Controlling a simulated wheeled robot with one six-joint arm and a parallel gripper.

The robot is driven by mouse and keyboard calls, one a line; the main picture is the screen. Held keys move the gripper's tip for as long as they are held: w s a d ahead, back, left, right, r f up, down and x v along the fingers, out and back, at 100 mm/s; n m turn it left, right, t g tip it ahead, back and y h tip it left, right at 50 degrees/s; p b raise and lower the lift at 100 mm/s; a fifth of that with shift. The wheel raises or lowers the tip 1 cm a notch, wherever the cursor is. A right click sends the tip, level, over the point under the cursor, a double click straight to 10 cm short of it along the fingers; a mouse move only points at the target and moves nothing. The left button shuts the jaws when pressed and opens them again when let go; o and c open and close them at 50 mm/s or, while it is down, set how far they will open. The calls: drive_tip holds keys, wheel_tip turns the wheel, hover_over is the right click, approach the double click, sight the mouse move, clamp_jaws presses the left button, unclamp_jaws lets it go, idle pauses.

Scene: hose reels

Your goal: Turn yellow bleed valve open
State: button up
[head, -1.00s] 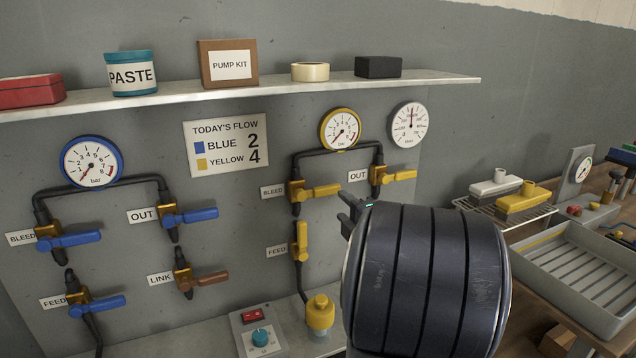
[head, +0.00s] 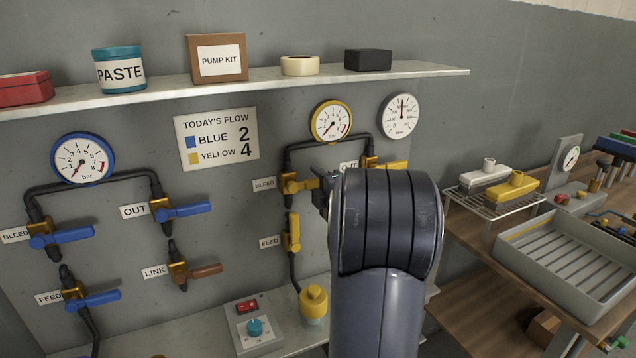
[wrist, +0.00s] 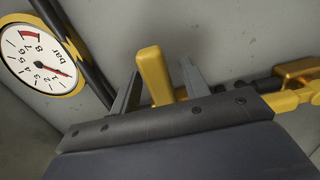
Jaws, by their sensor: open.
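The yellow bleed valve (head: 296,185) is on the wall panel beside its BLEED label, with its yellow handle pointing right, about level. My gripper (head: 328,184) is at the handle's right end, partly hidden by my dark wrist. In the wrist view, the handle (wrist: 155,74) stands between the two spread fingers of my gripper (wrist: 160,70). I see gaps on both sides, so the jaws are open around it and not clamped. The yellow gauge (head: 331,121) above has its needle low; it also shows in the wrist view (wrist: 40,58).
The yellow feed valve (head: 291,233) sits just below, handle upright. The yellow out valve (head: 386,164) is close on the right, partly behind my wrist. Black pipe (head: 312,142) arches over both. A shelf (head: 250,86) runs above. Blue valves (head: 184,210) are farther left.

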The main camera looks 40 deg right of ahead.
clamp_jaws()
idle(0.3)
